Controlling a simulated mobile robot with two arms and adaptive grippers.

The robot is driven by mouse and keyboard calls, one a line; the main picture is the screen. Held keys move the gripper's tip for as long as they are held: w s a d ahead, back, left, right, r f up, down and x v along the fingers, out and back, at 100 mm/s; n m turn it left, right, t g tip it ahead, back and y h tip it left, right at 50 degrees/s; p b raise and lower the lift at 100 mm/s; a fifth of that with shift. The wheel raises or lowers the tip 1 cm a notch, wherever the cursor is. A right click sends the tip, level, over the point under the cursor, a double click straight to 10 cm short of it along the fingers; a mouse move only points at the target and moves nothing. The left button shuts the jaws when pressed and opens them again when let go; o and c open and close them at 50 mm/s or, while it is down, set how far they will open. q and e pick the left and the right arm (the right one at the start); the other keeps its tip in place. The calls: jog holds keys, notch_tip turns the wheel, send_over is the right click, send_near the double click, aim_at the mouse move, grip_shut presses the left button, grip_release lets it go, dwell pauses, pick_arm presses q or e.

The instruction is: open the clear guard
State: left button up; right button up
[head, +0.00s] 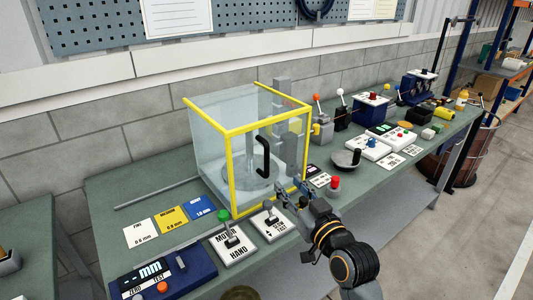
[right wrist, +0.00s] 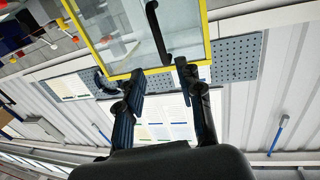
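The clear guard (head: 212,140) is a see-through box with yellow edges on the green bench, and it looks closed. Its black handle (head: 266,155) is on the front panel. Inside, a grey round part shows through the panel. My right gripper (head: 288,190) is in front of the guard's lower right part, below and right of the handle. In the right wrist view the fingers (right wrist: 158,88) are spread with nothing between them, and the handle (right wrist: 158,32) lies beyond the fingertips, apart from them. My left gripper is out of view.
Switch boxes with levers (head: 231,240) stand along the bench front, with a red button (head: 335,182) to the right. A blue gauge box (head: 165,275) and coloured cards (head: 170,217) are at left. Several levers and boxes fill the bench further right.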

aim_at(268, 159)
jog(key=p+x, duration=0.2)
jog(key=x, duration=1)
jog(key=shift+w+a+r+p, duration=0.1)
jog(key=shift+w+p, duration=0.1)
jog(key=shift+p, duration=0.1)
jog(key=shift+w+a, duration=0.25)
jog(key=shift+w, duration=0.35)
grip_shut()
